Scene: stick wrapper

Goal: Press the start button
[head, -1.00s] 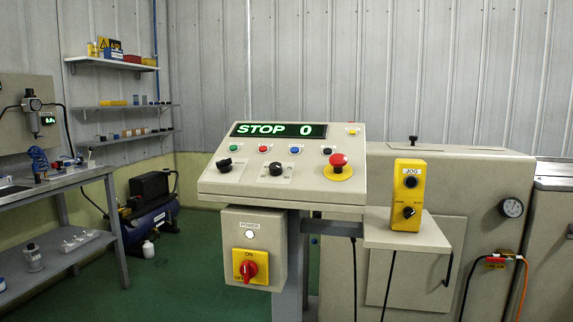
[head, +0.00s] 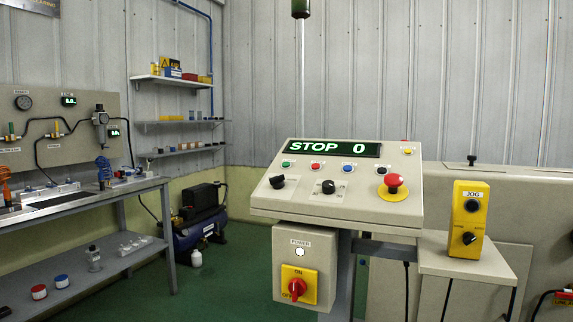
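The control panel (head: 335,196) stands right of centre in the head view, with a sloped face. Its display (head: 333,148) reads "STOP 0" in green. A green button (head: 286,163) sits at the left of the button row; its small label is too small to read. A red button (head: 316,165), a blue button (head: 347,167) and a black button (head: 381,170) follow to the right. A red mushroom button (head: 394,180) on a yellow ring is at the panel's right. Neither of my grippers is in view.
A power box (head: 305,268) with a red switch hangs below the panel. A yellow jog box (head: 467,220) stands on a shelf at the right. A workbench (head: 75,208) and an air compressor (head: 196,215) are at the left. Green floor is open between bench and panel.

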